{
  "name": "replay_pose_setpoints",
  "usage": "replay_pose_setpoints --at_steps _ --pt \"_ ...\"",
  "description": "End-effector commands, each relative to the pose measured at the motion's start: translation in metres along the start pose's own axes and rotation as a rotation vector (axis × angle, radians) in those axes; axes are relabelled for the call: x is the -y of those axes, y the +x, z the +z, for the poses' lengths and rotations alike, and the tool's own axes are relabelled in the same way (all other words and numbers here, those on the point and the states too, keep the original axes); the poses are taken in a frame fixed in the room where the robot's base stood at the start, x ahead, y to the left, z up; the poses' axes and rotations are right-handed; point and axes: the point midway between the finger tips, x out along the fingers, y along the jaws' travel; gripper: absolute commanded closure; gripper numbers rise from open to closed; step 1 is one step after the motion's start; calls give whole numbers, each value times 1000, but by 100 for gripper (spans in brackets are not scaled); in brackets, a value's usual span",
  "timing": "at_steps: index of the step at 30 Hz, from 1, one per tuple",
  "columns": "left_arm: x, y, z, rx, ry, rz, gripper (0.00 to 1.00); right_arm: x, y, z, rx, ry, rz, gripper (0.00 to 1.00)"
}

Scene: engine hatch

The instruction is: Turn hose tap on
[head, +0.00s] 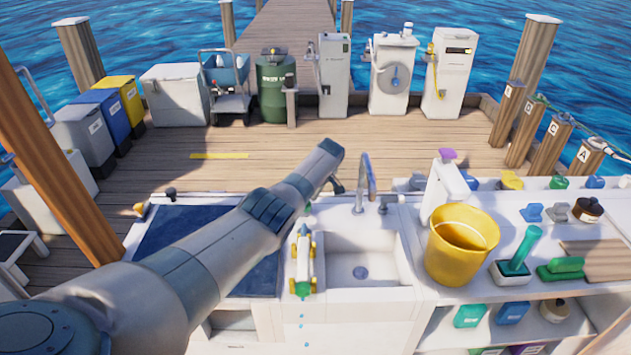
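A white post with a purple handle (447,155) on top stands behind the yellow bucket (462,250) and looks like a tap; the bucket hides its lower part. A grey curved faucet (366,182) stands at the back of the white sink (385,270). I cannot tell for sure which is the hose tap. My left arm reaches in from the left across the counter, its far end just left of the faucet. A small dark part, probably my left gripper (335,184), shows below that end; its fingers are too hidden to read. My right gripper is not in view.
A green, white and yellow object (303,262) lies on the sink's left edge, with blue drops below it. A green-handled tool (521,250) and a green brush (561,268) are right of the bucket. White cabinets (442,85) stand farther back. The middle deck is clear.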

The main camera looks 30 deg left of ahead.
Motion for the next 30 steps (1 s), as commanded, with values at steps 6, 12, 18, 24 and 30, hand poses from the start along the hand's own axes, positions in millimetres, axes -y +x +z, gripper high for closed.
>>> replay_pose_setpoints --at_steps 6,12,18,24,30 --pt "0 -18 0 0 0 2 45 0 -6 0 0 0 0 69" --pt "-1 -43 0 -1 0 3 45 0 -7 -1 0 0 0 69" --pt "-1 -78 0 -1 0 5 45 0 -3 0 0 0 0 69" --pt "-1 -117 0 -1 -2 5 45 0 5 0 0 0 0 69" --pt "-1 -150 1 0 0 4 45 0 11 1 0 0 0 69"
